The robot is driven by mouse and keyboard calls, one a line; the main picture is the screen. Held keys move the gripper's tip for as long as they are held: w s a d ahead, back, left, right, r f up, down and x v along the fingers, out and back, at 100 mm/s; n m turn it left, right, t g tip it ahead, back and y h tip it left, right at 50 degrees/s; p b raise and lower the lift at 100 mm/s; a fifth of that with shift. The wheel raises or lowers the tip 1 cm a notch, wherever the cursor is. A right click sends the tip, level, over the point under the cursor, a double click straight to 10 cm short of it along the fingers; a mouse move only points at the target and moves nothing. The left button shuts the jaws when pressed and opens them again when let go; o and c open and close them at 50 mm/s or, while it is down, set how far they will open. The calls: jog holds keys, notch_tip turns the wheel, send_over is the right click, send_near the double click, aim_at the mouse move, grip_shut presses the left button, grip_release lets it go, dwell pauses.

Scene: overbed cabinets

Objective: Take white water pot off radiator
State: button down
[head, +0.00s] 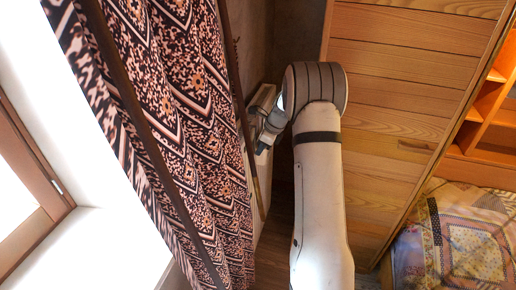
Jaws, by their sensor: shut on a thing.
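My gripper (266,139) is small and partly hidden behind my own arm's wrist, in the gap between the curtain and the wooden cabinet. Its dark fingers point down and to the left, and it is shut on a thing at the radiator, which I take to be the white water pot. The pot's outline cannot be made out clearly. A pale, narrow piece of the radiator (262,168) shows just below the fingers, beside the curtain edge. Whether the pot still touches the radiator cannot be told.
A patterned curtain (180,130) hangs close on the left of the gripper. A wooden panelled cabinet (400,90) stands close on the right. A bed with a patchwork cover (465,240) is at lower right. A narrow strip of dark floor (274,240) shows below.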

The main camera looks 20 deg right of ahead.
jog(key=s+d, duration=0.5)
jog(key=d, duration=0.2)
dwell(1.1)
jog(key=shift+a, duration=0.1)
